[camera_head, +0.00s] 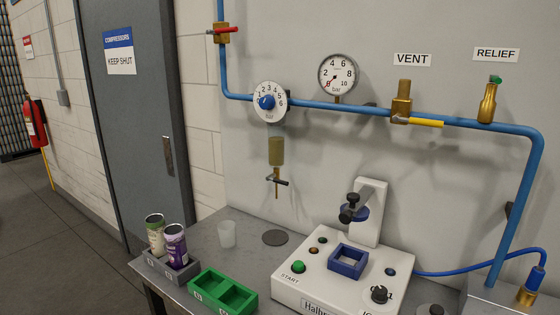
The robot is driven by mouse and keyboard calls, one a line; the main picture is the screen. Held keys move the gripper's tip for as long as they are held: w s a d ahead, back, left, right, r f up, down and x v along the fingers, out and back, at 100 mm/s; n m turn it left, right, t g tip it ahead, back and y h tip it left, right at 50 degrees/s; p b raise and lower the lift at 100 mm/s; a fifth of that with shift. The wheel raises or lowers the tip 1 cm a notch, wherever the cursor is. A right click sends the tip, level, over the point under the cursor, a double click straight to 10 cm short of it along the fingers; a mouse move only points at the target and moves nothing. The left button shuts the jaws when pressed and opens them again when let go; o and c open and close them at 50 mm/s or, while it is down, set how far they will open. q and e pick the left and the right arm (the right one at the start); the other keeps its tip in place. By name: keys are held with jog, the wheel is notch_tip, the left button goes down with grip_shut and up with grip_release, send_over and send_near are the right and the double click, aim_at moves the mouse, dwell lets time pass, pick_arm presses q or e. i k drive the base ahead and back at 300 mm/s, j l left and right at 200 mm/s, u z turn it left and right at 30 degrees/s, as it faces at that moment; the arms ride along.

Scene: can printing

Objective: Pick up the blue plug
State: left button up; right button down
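A blue plug (535,278) is at the far right, at the end of a blue hose (470,270). It stands slightly tilted at the top of a brass fitting (526,297). I cannot tell how firmly it sits in the fitting. The hose runs left along the bench to the white printing machine (310,285). Neither of my grippers is in view.
A blue pipe (515,215) comes down the wall left of the plug. A green tray (222,288), two cans (175,245) in a grey holder and a clear cup (227,234) stand at the left of the bench. A yellow-handled valve (402,105) is on the wall pipe.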

aim_at(534, 279)
jog(key=z, duration=1.5)
